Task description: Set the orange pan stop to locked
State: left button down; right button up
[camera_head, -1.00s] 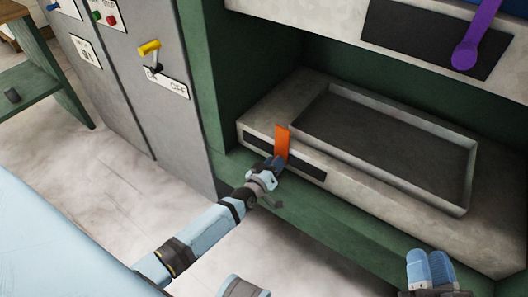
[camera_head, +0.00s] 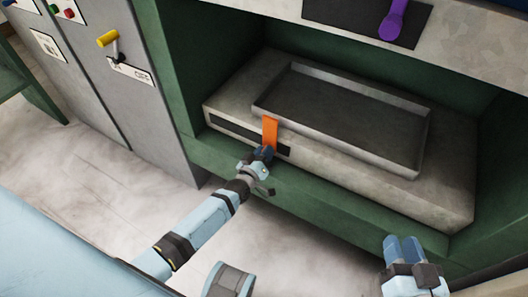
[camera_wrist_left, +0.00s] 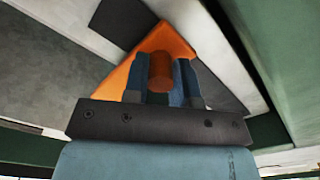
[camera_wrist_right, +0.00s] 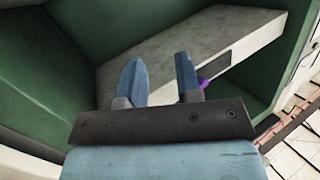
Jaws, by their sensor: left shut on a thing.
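The orange pan stop (camera_head: 270,132) is an upright flat orange plate at the front face of the grey pan bed, in front of a dark slot (camera_head: 232,128). My left gripper (camera_head: 264,153) is at its lower front. In the left wrist view my left gripper (camera_wrist_left: 162,80) is shut on a round orange-brown knob (camera_wrist_left: 160,68), with the orange plate (camera_wrist_left: 180,42) behind it. My right gripper (camera_head: 405,250) is open and empty, low at the right; in the right wrist view its fingers (camera_wrist_right: 160,80) stand apart.
A shallow grey pan (camera_head: 345,110) lies on the bed behind the stop. A purple handle (camera_head: 392,20) hangs above on a dark panel. A grey cabinet (camera_head: 150,110) with a yellow-handled lever (camera_head: 108,39) stands left. A green frame (camera_head: 330,215) borders the bed.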

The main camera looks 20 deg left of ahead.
pick_arm(q)
jog(key=shift+d, duration=0.3)
jog(key=c, duration=0.9)
grip_release()
pick_arm(e)
jog(key=shift+d, duration=0.1)
pick_arm(q)
jog(key=shift+s+a, duration=0.1)
jog(key=shift+s, duration=0.5)
jog(key=s+p, duration=0.1)
jog(key=s, duration=0.3)
jog(key=s+p, duration=0.1)
jog(key=s, duration=0.3)
jog(key=s+a+p, duration=0.1)
jog(key=s, duration=0.3)
jog(key=shift+s, duration=0.35)
pick_arm(e)
notch_tip(320, 180, down, 6)
jog(key=s+d+g+h, duration=0.2)
jog(key=shift+d+r+g, duration=0.15)
jog(key=shift+d+g, duration=0.1)
jog(key=shift+g, duration=0.15)
jog(key=shift+w+r, duration=0.1)
jog(key=shift+r, duration=0.2)
